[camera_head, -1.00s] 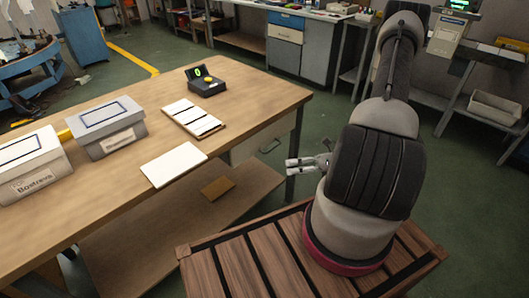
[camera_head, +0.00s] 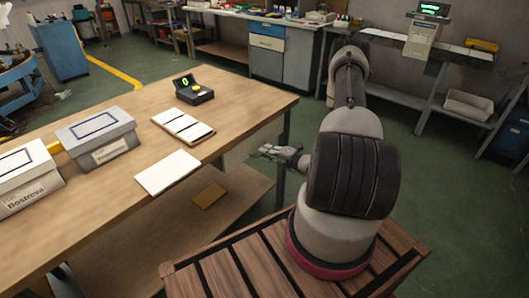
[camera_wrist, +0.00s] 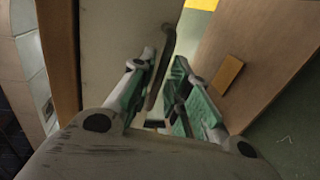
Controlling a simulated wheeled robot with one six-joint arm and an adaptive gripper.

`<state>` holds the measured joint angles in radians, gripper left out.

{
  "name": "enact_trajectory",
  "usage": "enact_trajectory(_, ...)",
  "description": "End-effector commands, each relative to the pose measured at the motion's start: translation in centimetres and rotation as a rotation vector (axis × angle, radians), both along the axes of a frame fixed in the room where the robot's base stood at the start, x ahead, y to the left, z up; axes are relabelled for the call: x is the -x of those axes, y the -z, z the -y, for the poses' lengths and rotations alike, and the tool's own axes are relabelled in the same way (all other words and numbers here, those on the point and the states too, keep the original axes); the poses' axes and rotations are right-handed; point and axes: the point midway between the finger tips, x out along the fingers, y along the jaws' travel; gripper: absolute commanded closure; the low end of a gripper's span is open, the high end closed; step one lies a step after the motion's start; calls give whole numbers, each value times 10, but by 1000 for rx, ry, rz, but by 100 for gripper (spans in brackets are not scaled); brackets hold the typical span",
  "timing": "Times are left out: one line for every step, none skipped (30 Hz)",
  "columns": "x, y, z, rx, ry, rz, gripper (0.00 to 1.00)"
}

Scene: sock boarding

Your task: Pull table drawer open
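The table drawer's pale grey front (camera_head: 235,152) shows under the right end of the wooden table (camera_head: 225,108). The drawer looks shut. In the wrist view the drawer front (camera_wrist: 112,40) stands upright in the picture, with its dark bar handle (camera_wrist: 160,68) running down it. My gripper (camera_head: 264,151) is at the drawer front and hides the handle in the head view. In the wrist view my gripper (camera_wrist: 161,66) is open, with the handle between its green-padded fingers. I cannot tell whether a finger touches the handle.
On the tabletop are two grey-white boxes (camera_head: 97,138), a white sheet (camera_head: 168,173), a striped board (camera_head: 183,127) and a black device with a green display (camera_head: 194,92). A lower shelf (camera_head: 165,225) holds a small brown piece (camera_head: 210,196).

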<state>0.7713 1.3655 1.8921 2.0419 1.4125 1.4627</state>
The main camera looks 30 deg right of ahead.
Motion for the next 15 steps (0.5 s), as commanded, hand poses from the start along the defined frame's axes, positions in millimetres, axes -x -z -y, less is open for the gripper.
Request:
enact_trajectory(-6,1,-2,1,-2,1,82)
enact_trajectory(-9,2,-3,1,-1,0,82)
enact_trajectory(-12,3,-5,0,-1,0,82)
enact_trajectory(-13,3,-6,0,-1,0,82)
enact_trajectory(-15,3,-6,0,-1,0,82)
enact_trajectory(-16,4,-6,0,-1,0,82)
enact_trajectory(-16,4,-6,0,0,0,82)
enact_trajectory(-17,4,-6,0,0,0,82)
enact_trajectory(-17,4,-6,0,0,0,82)
enact_trajectory(-17,4,-6,0,0,0,82)
enact_trajectory(-17,4,-6,0,0,0,82)
enact_trajectory(-17,4,-6,0,0,0,82)
enact_trajectory(-16,4,-6,0,0,0,82)
enact_trajectory(-16,4,-6,0,0,0,86)
enact_trajectory(-16,4,-6,0,0,0,93)
